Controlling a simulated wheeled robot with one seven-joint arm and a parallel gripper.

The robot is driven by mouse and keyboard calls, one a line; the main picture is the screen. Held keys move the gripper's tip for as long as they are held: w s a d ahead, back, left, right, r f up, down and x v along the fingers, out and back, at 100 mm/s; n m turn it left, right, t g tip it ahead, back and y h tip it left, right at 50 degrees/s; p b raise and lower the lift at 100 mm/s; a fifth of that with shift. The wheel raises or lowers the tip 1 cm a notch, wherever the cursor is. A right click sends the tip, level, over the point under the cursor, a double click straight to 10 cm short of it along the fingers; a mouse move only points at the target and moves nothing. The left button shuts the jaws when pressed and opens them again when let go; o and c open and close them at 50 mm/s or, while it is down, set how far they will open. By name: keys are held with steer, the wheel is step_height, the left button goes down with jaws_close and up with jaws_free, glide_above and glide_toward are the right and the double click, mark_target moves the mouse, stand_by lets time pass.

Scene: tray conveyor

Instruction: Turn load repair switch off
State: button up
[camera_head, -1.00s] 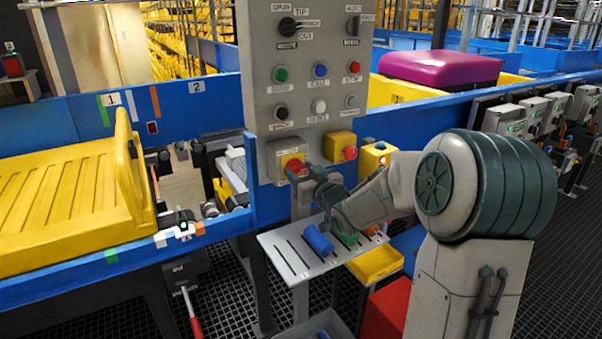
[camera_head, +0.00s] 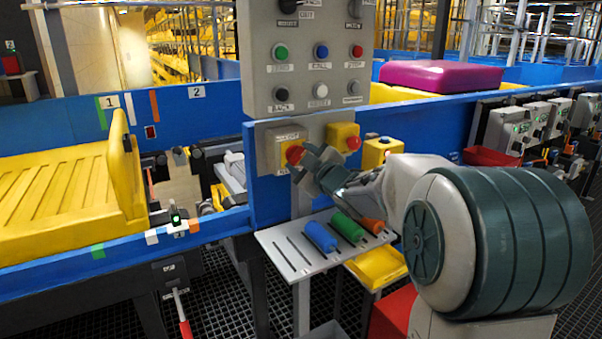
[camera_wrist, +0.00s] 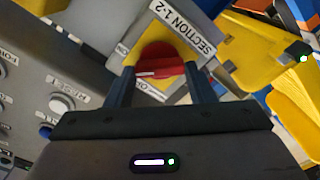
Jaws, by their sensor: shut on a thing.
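A grey switch box (camera_head: 267,150) with a yellow face and a red knob (camera_head: 294,154) is mounted below the button panel. In the wrist view the red knob (camera_wrist: 160,62) sits on its yellow plate, under a label (camera_wrist: 184,27) reading "SECTION 1-2". My gripper (camera_head: 304,160) is at this knob, shut on it, with one finger on each side in the wrist view (camera_wrist: 160,84). The fingers hide part of the knob and of the lower label. I can read no "load repair" label in either view.
The grey button panel (camera_head: 304,68) is just above my gripper. A yellow box with a red button (camera_head: 352,143) is close on the right. Below is a grey rack (camera_head: 294,270) with blue, green and orange handles. A yellow tray (camera_head: 60,200) lies on the conveyor at left.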

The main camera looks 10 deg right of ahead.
steer(key=n+b, duration=0.4)
steer(key=shift+f+n, duration=0.3)
steer(key=shift+f, duration=0.05)
steer(key=shift+r+n+b, duration=0.1)
steer(key=shift+n+b, duration=1.65)
steer(key=shift+n, duration=0.55)
steer(key=o, duration=1)
steer(key=shift+r, duration=0.1)
steer(key=shift+p+v, duration=1.1)
steer(key=shift+v, duration=5.85)
